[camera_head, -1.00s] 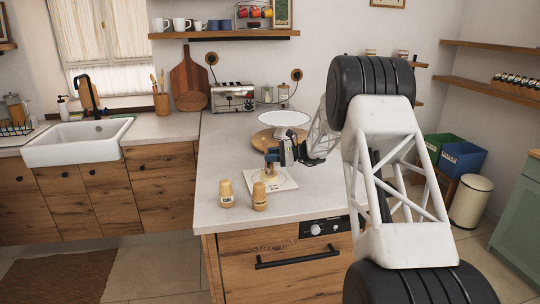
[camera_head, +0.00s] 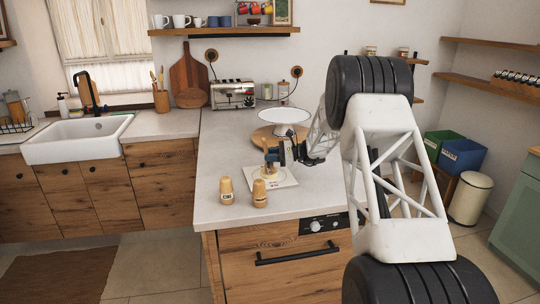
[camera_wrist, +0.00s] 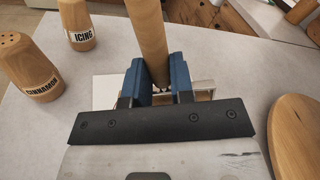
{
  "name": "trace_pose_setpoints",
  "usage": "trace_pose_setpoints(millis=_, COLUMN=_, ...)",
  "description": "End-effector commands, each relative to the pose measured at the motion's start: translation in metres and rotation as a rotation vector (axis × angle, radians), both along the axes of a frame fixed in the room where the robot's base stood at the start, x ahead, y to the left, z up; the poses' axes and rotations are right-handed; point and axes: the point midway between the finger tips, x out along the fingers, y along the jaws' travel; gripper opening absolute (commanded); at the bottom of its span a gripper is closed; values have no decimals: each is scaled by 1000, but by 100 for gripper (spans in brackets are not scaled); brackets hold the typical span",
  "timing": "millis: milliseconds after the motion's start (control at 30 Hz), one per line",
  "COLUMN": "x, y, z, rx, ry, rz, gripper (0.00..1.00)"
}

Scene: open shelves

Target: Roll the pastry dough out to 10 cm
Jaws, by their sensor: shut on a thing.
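My gripper (camera_wrist: 160,88) has blue fingers and is shut on a long pale wooden cylinder, which looks like a rolling pin (camera_wrist: 148,30). In the head view my gripper (camera_head: 273,154) is low over a white square board (camera_head: 287,182) near the counter's front. The pale pastry dough (camera_head: 267,174) lies on this board, partly hidden by the gripper and what it holds. I cannot tell whether the pin touches the dough. The dough's width cannot be read. In the wrist view, the board (camera_wrist: 105,88) shows only partly behind the fingers.
Wooden shakers labelled icing (camera_wrist: 77,25) and cinnamon (camera_wrist: 30,67) stand just left of the board. A white cake stand (camera_head: 284,116) rests on a round wooden board (camera_wrist: 298,135) to the right and behind. The counter (camera_head: 222,150) is clear on its left side.

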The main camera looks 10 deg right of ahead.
Motion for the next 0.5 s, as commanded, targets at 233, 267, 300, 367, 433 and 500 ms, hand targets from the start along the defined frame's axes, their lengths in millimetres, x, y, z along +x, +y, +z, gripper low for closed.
trace_pose_setpoints(millis=233, x=-1, y=-3, z=-1, rx=-1, ry=0, rz=0, gripper=0)
trace_pose_setpoints(millis=267, x=-1, y=-4, z=-1, rx=0, ry=0, rz=0, gripper=0)
trace_pose_setpoints(millis=300, x=-1, y=-6, z=-1, rx=1, ry=1, rz=-1, gripper=0)
trace_pose_setpoints(millis=367, x=-1, y=-8, z=-1, rx=0, ry=1, rz=0, gripper=0)
trace_pose_setpoints(millis=433, x=-2, y=-9, z=-1, rx=0, ry=1, rz=0, gripper=0)
trace_pose_setpoints(millis=500, x=-2, y=-10, z=-1, rx=0, ry=1, rz=0, gripper=0)
